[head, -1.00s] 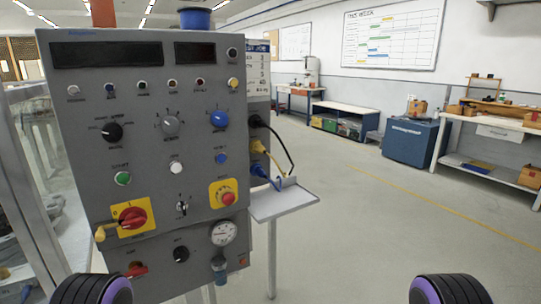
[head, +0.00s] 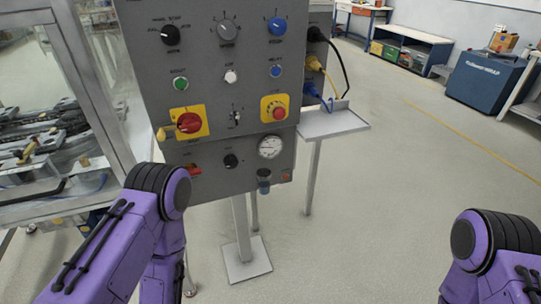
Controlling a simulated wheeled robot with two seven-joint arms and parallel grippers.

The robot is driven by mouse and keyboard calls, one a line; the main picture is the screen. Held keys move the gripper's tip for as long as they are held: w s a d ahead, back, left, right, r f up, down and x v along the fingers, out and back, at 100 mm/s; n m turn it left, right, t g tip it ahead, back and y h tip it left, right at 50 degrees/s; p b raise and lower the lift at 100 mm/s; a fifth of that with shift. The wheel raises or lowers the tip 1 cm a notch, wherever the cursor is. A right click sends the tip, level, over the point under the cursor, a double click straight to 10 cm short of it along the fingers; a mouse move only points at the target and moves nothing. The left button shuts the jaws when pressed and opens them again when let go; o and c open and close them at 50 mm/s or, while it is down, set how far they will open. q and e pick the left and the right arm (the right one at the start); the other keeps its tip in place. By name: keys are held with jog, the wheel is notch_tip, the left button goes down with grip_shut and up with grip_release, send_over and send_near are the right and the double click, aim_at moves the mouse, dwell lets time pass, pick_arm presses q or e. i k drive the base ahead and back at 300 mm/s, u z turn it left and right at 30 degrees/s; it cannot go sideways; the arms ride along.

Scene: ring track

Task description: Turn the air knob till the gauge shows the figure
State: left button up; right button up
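The grey control panel (head: 215,95) stands on a post left of centre. The round white-faced gauge (head: 271,146) is at its lower right; its needle and figures are too small to read. A blue-grey regulator part (head: 264,178) hangs just below the gauge. A black knob (head: 231,161) sits left of the gauge. Which of these is the air knob I cannot tell. My purple arms show at the lower left and lower right, but neither gripper is in view. Nothing of mine touches the panel; my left arm is in front and to the left of its lower part.
A red rotary switch (head: 189,123) and a red stop button (head: 279,113) are above the knob and gauge. A small shelf (head: 332,124) juts out on the panel's right. A glass-sided machine frame (head: 95,70) stands left. The floor to the right is clear.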

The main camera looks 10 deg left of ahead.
aim_at(231, 161)
jog(key=u, duration=0.55)
jog(key=k, duration=1.25)
jog(key=z, duration=0.2)
jog(key=i, duration=0.6)
jog(key=z, duration=0.6)
jog(key=i, duration=0.85)
jog(key=u, duration=0.25)
